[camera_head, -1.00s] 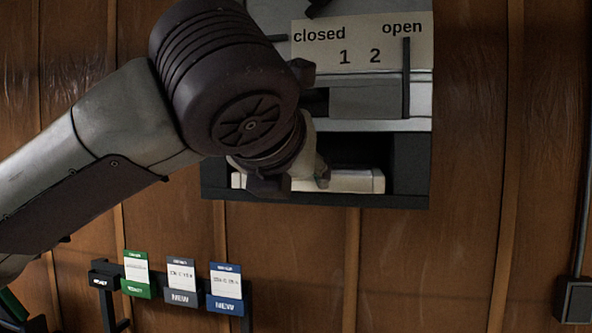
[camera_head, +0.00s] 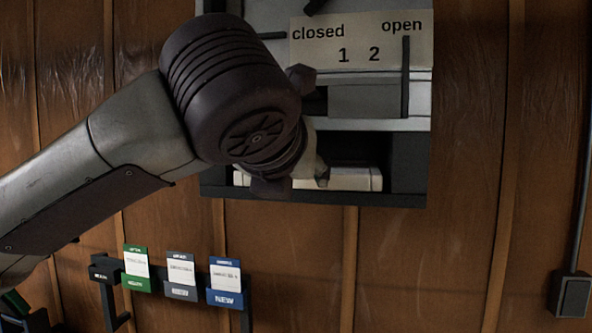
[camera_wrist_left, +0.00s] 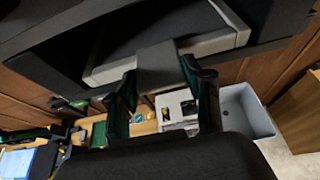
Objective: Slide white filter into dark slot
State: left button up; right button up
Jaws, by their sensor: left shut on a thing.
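The white filter (camera_head: 352,178) lies level in the dark slot (camera_head: 408,163) at the bottom of the wall housing, its front edge showing along the opening. In the left wrist view the filter's pale frame (camera_wrist_left: 216,42) is inside the dark housing, with a grey tab (camera_wrist_left: 157,66) at its front. My left gripper (camera_wrist_left: 160,85) is shut on this tab, one finger on each side. In the head view my left gripper (camera_head: 298,180) is at the slot front, and my wrist hides the filter's left part. My right gripper is not in view.
Above the slot are a plate (camera_head: 361,42) marked "closed 1 2 open" and a dark upright lever (camera_head: 406,78) on the "open" side. Below, a wall rack holds green (camera_head: 137,268), grey (camera_head: 181,275) and blue (camera_head: 226,281) cards. A grey bin (camera_wrist_left: 243,108) stands below.

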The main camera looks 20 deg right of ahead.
pick_arm(q)
jog(key=o, duration=1.3)
